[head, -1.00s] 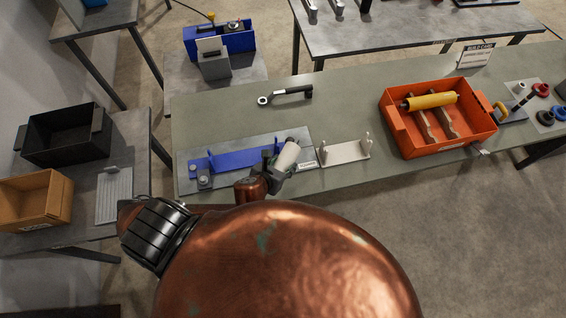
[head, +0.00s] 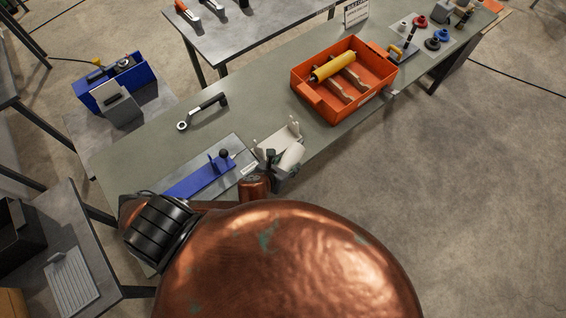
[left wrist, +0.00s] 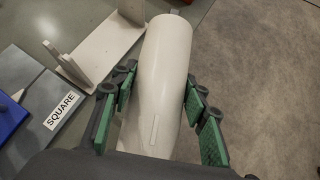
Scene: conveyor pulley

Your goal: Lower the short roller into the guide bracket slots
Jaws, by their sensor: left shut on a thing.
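The short roller (head: 293,157) is a smooth white cylinder. My left gripper (head: 284,166) is shut on it, with green-padded fingers on both sides in the left wrist view (left wrist: 163,100). The pale bracket (head: 275,141), with an upright at each end, stands on the bench and looks like the guide bracket. It also shows at the upper left of the left wrist view (left wrist: 104,48). The roller is beside the bracket, on its near right side in the head view, and looks raised. It hides part of the bracket. My right gripper is not in view.
A blue fixture (head: 198,179) on a grey plate labelled SQUARE lies left of the bracket. A wrench (head: 203,111) lies behind it. An orange bin (head: 318,101) holding a yellow roller (head: 334,66) stands to the right. The bench edge is close by the roller.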

